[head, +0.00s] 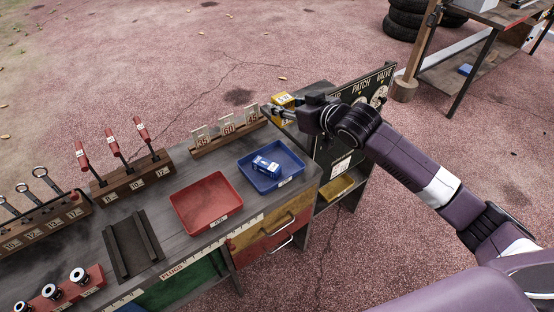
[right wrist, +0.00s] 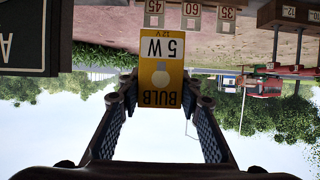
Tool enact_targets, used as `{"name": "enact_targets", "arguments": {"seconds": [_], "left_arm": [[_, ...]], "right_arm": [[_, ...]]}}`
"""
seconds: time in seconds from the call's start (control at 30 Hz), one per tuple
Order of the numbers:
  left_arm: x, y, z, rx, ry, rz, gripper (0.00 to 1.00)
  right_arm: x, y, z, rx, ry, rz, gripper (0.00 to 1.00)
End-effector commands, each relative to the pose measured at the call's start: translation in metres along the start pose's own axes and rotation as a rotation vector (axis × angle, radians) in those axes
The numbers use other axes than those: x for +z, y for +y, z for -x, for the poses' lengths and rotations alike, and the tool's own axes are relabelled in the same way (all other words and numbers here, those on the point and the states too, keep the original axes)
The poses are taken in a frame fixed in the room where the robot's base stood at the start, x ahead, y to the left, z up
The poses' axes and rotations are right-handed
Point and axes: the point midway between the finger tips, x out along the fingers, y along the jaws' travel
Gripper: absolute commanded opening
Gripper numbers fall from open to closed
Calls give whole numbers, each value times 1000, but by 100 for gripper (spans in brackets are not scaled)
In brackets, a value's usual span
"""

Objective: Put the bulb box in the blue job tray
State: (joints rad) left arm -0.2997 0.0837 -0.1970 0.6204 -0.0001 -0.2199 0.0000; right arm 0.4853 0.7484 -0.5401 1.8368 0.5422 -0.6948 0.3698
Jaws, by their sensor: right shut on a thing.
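The bulb box is a yellow carton in the head view (head: 283,100), at the far right end of the bench. In the right wrist view, the bulb box (right wrist: 161,75) shows upside-down lettering "BULB 5W 12V". My right gripper (head: 272,111) is shut on it; in the right wrist view the gripper's fingers (right wrist: 160,92) flank the box. The blue job tray (head: 287,157) lies on the bench, nearer than the box, with a small blue-and-white box (head: 265,167) inside. Whether the bulb box touches anything below is hidden. My left gripper is not in view.
A red tray (head: 205,203) sits left of the blue tray. A rack of number cards 35, 60, 45 (head: 228,135) stands behind it. A red-handled tool rack (head: 132,175) is further left. A dark sign board (head: 362,100) rises at the bench's right end.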

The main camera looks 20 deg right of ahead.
Motion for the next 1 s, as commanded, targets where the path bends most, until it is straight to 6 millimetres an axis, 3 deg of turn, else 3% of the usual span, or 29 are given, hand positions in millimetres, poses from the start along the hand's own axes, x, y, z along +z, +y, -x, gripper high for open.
{"name": "enact_targets", "arguments": {"seconds": [0.1, 0.4, 0.9, 1.0], "left_arm": [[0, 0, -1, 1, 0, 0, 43], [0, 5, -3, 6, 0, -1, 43], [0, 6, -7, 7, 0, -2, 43], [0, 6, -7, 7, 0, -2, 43]], "right_arm": [[35, -1, -13, 0, -8, -3, 9], [104, -1, -42, 0, -5, -5, 9], [160, -2, -66, 0, -3, -2, 9], [163, -2, -67, 0, 0, -1, 9]]}}
